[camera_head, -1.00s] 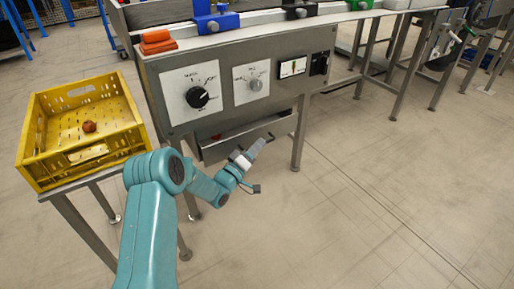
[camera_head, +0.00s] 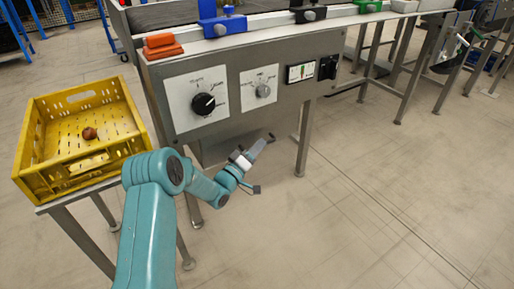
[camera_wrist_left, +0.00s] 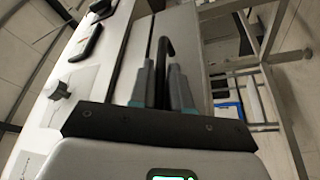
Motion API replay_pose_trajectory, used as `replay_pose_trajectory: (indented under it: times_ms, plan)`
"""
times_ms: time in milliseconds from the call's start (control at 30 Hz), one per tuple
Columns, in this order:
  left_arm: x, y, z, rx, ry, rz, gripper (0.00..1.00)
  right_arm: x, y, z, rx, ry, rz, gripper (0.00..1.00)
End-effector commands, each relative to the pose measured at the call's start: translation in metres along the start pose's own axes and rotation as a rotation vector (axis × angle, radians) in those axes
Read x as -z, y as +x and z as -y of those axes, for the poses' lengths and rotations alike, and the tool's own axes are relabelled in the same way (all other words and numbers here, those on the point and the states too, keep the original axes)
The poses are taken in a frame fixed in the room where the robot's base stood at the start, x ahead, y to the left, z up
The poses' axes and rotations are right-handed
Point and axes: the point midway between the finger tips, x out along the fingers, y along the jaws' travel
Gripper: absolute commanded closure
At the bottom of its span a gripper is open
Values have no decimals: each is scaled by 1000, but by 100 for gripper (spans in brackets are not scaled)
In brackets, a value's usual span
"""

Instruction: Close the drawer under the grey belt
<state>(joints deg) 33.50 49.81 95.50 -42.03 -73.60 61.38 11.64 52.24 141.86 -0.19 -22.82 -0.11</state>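The grey drawer (camera_head: 218,150) sits under the control panel of the grey belt's stand. Its front now lies close under the panel, and I see no open inside; whether a small gap is left I cannot tell. My left gripper (camera_head: 264,143) is at the right end of the drawer front. In the left wrist view the dark bar handle (camera_wrist_left: 164,58) stands between the two fingers of my left gripper (camera_wrist_left: 161,80), which appear closed on it. My right gripper is not in view.
The control panel with a black knob (camera_head: 203,104) and a grey knob (camera_head: 263,91) is above the drawer. A yellow crate (camera_head: 40,180) with a reddish-brown round object (camera_head: 90,133) stands at the left. The stand's leg (camera_head: 304,140) is right of the gripper.

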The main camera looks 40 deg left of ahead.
Motion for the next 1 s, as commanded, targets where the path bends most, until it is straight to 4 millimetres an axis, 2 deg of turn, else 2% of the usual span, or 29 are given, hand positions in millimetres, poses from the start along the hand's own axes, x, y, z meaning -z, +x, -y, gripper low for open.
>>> replay_pose_trajectory:
  times_ms: [33,167,200,233,833,1000]
  plan:
    - [8,0,1,5,5,-20,100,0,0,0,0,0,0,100]
    - [8,0,0,4,7,-22,100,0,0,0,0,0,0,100]
    - [8,0,-1,4,7,-21,70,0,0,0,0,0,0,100]
    - [7,0,-1,4,7,-21,62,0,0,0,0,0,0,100]
    - [5,-1,1,4,2,-12,62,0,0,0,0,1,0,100]
    - [7,-17,0,7,1,-12,62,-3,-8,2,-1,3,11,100]
